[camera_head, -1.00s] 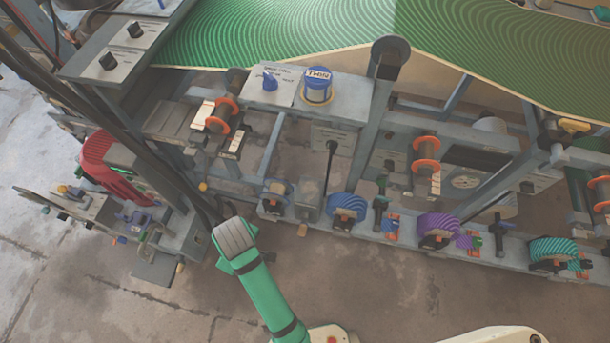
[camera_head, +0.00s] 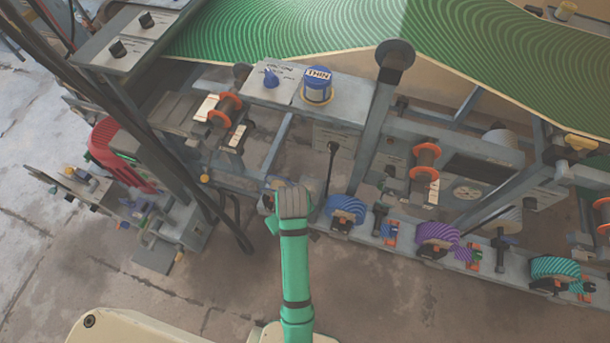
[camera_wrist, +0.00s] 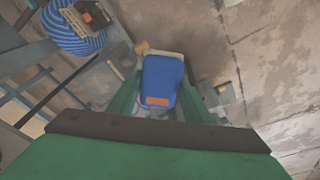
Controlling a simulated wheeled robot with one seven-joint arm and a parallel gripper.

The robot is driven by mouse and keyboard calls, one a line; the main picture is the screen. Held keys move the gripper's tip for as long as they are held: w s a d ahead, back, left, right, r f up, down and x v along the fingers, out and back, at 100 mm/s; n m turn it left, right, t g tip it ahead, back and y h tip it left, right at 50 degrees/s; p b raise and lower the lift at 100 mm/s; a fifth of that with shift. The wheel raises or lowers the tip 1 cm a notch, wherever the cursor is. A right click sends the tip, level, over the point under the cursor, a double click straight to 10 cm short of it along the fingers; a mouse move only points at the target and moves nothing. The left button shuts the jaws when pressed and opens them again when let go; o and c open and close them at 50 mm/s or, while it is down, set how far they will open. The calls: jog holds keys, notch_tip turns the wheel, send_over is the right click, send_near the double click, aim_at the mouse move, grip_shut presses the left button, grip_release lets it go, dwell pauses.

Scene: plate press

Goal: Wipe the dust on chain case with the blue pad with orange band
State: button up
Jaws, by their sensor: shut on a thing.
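My green arm reaches up from the bottom of the head view, and its grey-capped end with my gripper (camera_head: 292,203) is over the near rail of the machine. The fingers are hidden from the head camera. In the wrist view a blue pad (camera_wrist: 162,78) with an orange band (camera_wrist: 157,101) sits between my fingers, and my gripper is shut on it. The pad is not visible in the head view. I cannot tell which part of the machine is the chain case, and I make out no dust patch.
The rail carries a blue striped roll (camera_head: 345,212), a purple roll (camera_head: 437,238) and a teal roll (camera_head: 555,271). A blue-capped tin (camera_head: 317,86) stands on the shelf behind. A red curved part (camera_head: 118,158) is at left. Bare concrete floor (camera_head: 370,295) lies in front.

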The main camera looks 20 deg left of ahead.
jog(key=w+a+f+m, duration=0.1)
jog(key=w+a+f, duration=0.15)
jog(key=w, duration=1.55)
jog(key=shift+s+a+f, duration=0.1)
jog(key=shift+f, duration=1.3)
jog(key=shift+s+a+f, duration=0.1)
jog(key=shift+f, duration=1.3)
jog(key=shift+f, duration=1)
jog(key=shift+d, duration=0.1)
